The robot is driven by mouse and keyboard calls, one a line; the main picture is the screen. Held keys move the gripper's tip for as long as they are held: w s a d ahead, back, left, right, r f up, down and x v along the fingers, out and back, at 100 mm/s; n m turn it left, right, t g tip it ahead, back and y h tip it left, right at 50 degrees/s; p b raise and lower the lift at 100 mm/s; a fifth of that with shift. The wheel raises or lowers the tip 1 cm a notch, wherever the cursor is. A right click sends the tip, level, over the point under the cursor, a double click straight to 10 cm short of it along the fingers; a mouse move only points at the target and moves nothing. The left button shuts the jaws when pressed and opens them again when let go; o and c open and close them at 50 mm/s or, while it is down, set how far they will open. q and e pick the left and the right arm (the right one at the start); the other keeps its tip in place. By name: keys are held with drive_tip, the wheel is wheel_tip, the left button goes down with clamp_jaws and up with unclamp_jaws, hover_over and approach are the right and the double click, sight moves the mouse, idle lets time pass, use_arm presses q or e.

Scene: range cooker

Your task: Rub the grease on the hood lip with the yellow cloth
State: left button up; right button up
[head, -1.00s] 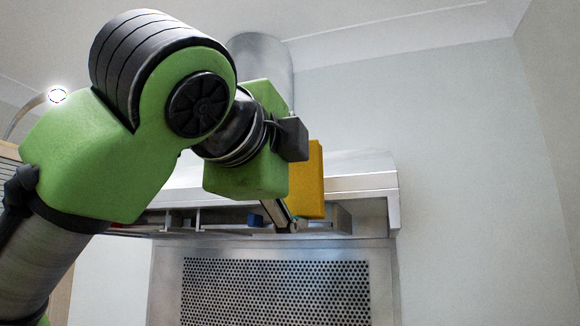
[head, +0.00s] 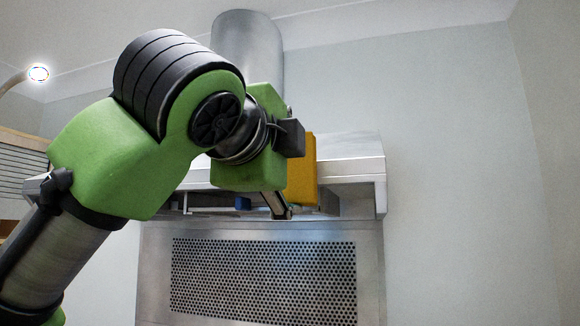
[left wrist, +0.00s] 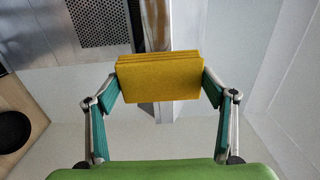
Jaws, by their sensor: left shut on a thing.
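The yellow cloth (head: 308,163) is a thick folded pad held upright by my left gripper (head: 287,213). In the left wrist view the cloth (left wrist: 160,78) spans between the two teal-padded fingers (left wrist: 160,88), which are shut on it. The steel hood's lip (head: 362,168) shows to the right of the cloth in the head view. The cloth overlaps the lip in the picture; I cannot tell whether they touch. I cannot make out the grease; my arm and the cloth cover part of the lip. My right gripper is not in view.
A round steel duct (head: 250,55) rises above the hood. A perforated steel panel (head: 262,280) is below it. The wall to the right (head: 450,170) is bare. A lit lamp (head: 38,73) is at the far left.

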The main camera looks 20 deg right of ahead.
use_arm(q)
drive_tip(key=shift+p+x, duration=0.6)
drive_tip(key=shift+x, duration=0.35)
drive_tip(key=shift+a, duration=0.2)
drive_tip(key=shift+w+a+p, duration=1.4)
drive_tip(key=shift+w+a, duration=2.5)
drive_tip(key=shift+a, duration=1.65)
drive_tip(key=shift+s+d, duration=1.35)
drive_tip(key=shift+d, duration=0.6)
drive_tip(key=shift+s+d, duration=1.3)
drive_tip(key=shift+d, duration=0.65)
drive_tip(key=shift+s+d, duration=1.35)
drive_tip(key=shift+d, duration=0.6)
drive_tip(key=shift+a, duration=0.15)
